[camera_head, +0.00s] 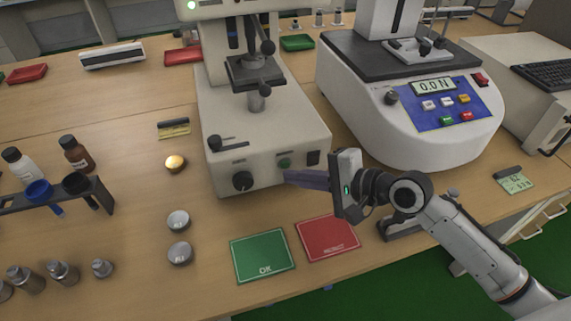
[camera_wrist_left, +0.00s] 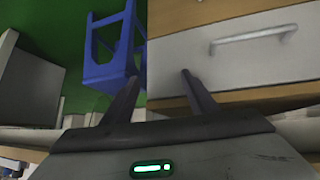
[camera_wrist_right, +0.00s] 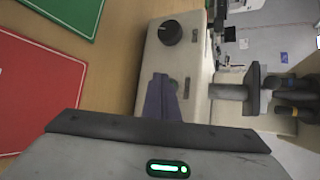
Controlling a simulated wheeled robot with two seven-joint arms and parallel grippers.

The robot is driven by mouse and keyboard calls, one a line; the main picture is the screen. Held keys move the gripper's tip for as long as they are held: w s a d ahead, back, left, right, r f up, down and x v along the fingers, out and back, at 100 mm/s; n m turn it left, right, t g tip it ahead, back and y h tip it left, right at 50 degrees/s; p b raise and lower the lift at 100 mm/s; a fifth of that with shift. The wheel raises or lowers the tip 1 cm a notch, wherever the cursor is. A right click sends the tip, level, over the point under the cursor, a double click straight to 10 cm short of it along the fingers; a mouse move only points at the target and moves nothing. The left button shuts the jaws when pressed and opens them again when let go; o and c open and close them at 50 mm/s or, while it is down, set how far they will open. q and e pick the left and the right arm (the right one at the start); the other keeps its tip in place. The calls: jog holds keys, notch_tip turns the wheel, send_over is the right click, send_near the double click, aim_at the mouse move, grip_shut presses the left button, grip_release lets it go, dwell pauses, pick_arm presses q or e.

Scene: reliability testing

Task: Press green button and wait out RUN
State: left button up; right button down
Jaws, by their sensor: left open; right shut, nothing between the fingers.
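A beige machine (camera_head: 262,135) stands at the back middle, with a black knob (camera_head: 242,181) and a round green button (camera_head: 284,163) on its front face. My right gripper (camera_head: 291,177) is shut and empty, its fingertips close to the front face, just below the green button. I cannot tell whether they touch it. In the right wrist view the shut fingers (camera_wrist_right: 162,98) point at the machine front beside the knob (camera_wrist_right: 171,32); the button is not clearly visible there. My left gripper (camera_wrist_left: 160,82) is open and empty, seen only in its wrist view.
A force tester (camera_head: 405,110) reading 0.0 N, with its own coloured buttons, stands at right. A green OK mat (camera_head: 262,257) and red mat (camera_head: 328,238) lie in front. A bottle rack (camera_head: 75,187) and metal pieces are at left. A blue stool (camera_wrist_left: 108,55) is below.

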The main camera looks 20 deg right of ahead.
jog(key=shift+w+r, duration=0.1)
jog(key=shift+w, duration=0.05)
dwell(0.5)
jog(key=shift+w+p, duration=0.2)
jog(key=shift+p, duration=0.1)
jog(key=shift+w, duration=0.1)
jog(key=shift+w, duration=0.35)
dwell(0.4)
dwell(0.4)
jog(key=shift+s+p, duration=0.75)
jog(key=shift+p, duration=0.15)
